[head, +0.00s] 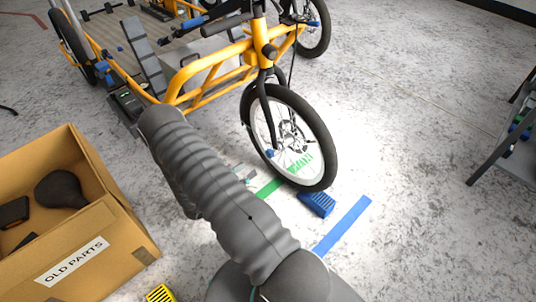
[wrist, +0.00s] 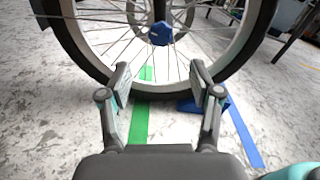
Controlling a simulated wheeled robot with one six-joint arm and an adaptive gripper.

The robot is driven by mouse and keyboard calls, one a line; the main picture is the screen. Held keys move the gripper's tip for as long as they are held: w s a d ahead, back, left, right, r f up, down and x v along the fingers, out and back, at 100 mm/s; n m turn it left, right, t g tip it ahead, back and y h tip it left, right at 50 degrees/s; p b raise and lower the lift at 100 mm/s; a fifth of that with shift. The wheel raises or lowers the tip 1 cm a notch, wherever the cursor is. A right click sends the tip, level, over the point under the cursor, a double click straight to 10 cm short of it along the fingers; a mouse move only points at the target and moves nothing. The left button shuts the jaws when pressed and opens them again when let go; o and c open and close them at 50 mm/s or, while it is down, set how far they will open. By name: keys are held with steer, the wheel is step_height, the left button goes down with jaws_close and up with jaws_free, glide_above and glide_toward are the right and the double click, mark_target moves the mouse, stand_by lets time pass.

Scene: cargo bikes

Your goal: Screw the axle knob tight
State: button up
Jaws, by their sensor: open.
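The blue axle knob (wrist: 160,33) sits at the hub of the front wheel (wrist: 245,55) in the wrist view, above and beyond my fingertips. In the head view the knob (head: 270,153) is a small blue spot low on the fork of the orange cargo bike (head: 184,82). My gripper (wrist: 160,78) is open and empty, its two fingers spread apart in front of the lower wheel, and not touching the knob. In the head view my arm hides most of the gripper. How tight the knob is cannot be seen.
A blue chock (head: 317,203) lies against the wheel's foot. Green tape (head: 268,188) and blue tape (head: 343,226) mark the floor. A cardboard "OLD PARTS" box (head: 95,250) stands at the left, holding a dark saddle (head: 62,190). A grey stand (head: 500,145) is at the right; floor between is clear.

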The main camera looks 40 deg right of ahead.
mark_target(268, 155)
steer(key=d, duration=0.8)
steer(key=w+d, duration=0.1)
steer(key=d, duration=0.2)
steer(key=shift+d, duration=0.4)
steer(key=c, duration=1.2)
